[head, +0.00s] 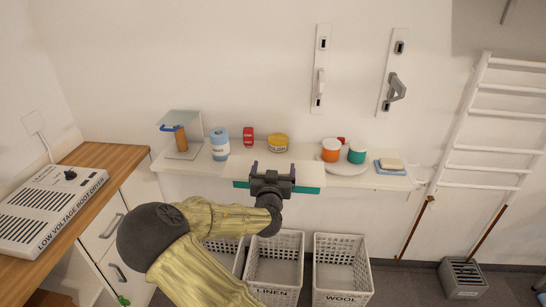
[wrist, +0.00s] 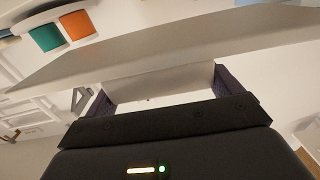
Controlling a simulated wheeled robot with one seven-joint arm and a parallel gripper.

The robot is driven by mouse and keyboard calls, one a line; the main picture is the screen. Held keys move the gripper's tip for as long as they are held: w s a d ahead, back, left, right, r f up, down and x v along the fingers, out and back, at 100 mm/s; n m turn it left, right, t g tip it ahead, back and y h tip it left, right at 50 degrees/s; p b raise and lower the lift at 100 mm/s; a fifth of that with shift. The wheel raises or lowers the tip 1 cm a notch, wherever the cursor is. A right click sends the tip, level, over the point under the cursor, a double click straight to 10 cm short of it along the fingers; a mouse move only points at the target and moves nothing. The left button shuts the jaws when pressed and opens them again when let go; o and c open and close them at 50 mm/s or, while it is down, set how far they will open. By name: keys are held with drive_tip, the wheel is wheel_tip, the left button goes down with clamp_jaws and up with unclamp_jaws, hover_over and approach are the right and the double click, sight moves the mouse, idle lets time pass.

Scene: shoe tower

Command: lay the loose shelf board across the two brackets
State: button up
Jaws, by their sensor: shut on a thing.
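A pale board with a teal front edge (head: 308,190) lies at the front of the long white shelf (head: 380,183). My gripper (head: 273,167) reaches it from the front, its two dark fingers pointing at the wall. In the wrist view my gripper (wrist: 160,90) has its fingers on both sides of a pale piece (wrist: 160,84); their tips are partly hidden. Two wall plates hang above: the left bracket (head: 319,84) is white and lies close to its plate. The right bracket (head: 396,88) is grey and sticks out from its plate.
The shelf carries a blue-and-white can (head: 219,145), red tin (head: 248,137), yellow tin (head: 278,143), orange cup (head: 331,150), teal cup (head: 357,153) and soap (head: 391,164). White baskets (head: 343,272) stand below. A white rack (head: 490,148) is at the right, a wooden counter (head: 105,157) at the left.

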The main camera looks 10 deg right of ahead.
drive_tip(key=s+f, duration=0.5)
drive_tip(key=f, duration=0.3)
drive_tip(key=s+d+f, duration=0.1)
drive_tip(key=s+f, duration=0.4)
drive_tip(key=f, duration=0.3)
drive_tip(key=shift+d+f+h, duration=0.15)
drive_tip(key=shift+d+h, duration=0.05)
drive_tip(key=shift+h, duration=0.1)
drive_tip(key=shift+a, duration=0.15)
